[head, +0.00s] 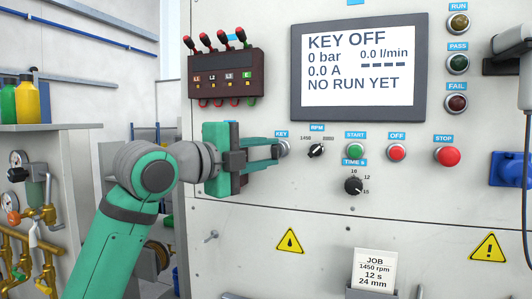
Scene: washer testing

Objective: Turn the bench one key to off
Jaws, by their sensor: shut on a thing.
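The key switch (284,148) sits on the light grey panel under a blue KEY label (281,133). My gripper (277,149) reaches in from the left, and its fingers are shut on the key. The fingers hide most of the key, so I cannot see its angle. The screen (359,72) above reads KEY OFF, 0 bar, 0.0 l/min, 0.0 A and NO RUN YET.
Right of the key are the RPM knob (316,150), green START button (355,151), red OFF button (397,152) and red STOP button (447,156). The TIME knob (353,186) is lower. A dark box with red-tipped levers (225,72) stands above my gripper.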

